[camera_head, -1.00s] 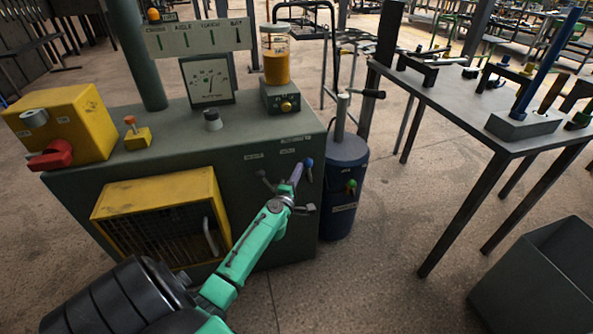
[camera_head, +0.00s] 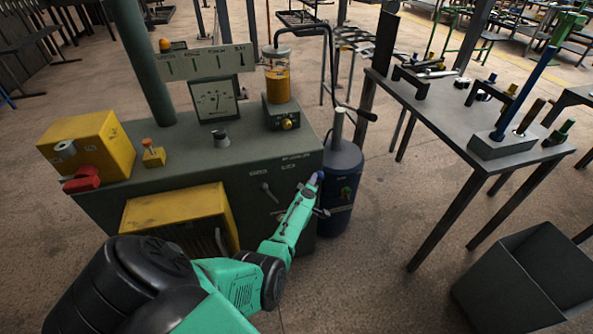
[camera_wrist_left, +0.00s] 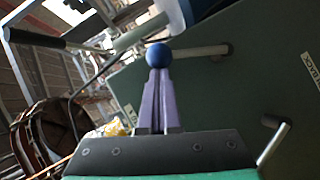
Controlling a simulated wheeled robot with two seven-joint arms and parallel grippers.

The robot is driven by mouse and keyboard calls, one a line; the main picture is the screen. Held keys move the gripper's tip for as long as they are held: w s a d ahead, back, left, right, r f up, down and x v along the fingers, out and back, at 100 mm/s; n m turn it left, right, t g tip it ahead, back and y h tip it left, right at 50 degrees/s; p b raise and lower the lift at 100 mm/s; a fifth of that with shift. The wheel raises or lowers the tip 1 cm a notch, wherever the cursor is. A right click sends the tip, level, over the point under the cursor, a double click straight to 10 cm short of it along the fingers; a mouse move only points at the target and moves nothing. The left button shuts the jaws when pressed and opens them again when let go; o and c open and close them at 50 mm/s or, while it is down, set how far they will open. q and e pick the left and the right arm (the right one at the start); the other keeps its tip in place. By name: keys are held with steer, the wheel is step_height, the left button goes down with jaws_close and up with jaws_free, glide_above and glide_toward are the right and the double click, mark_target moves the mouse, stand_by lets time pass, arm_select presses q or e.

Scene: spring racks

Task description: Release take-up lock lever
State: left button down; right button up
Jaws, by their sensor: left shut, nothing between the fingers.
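A lever with a blue ball knob (camera_head: 320,176) sticks out near the right edge of the green machine's front panel. In the left wrist view the blue ball (camera_wrist_left: 157,55) sits at the end of a pale rod (camera_wrist_left: 205,50) that runs right to the green panel. My left gripper (camera_head: 311,185) has its purple fingers (camera_wrist_left: 156,98) shut together, with nothing between them. The fingertips appear right at the ball, just below it in the wrist view; whether they touch it I cannot tell. My right gripper is not in view.
A grey lever (camera_head: 268,190) sits left on the same panel. A dark blue drum (camera_head: 341,170) with a black-handled crank (camera_head: 366,115) stands close beside the machine. A yellow guard (camera_head: 180,212) is on the front. A table (camera_head: 455,110) and grey bin (camera_head: 520,270) are right.

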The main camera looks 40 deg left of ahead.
arm_select(q)
steer(key=shift+w+d+f, duration=0.15)
steer(key=shift+w+d, duration=0.25)
steer(key=shift+w, duration=0.25)
steer(key=shift+w+d+b, duration=0.3)
steer(key=shift+w, duration=0.1)
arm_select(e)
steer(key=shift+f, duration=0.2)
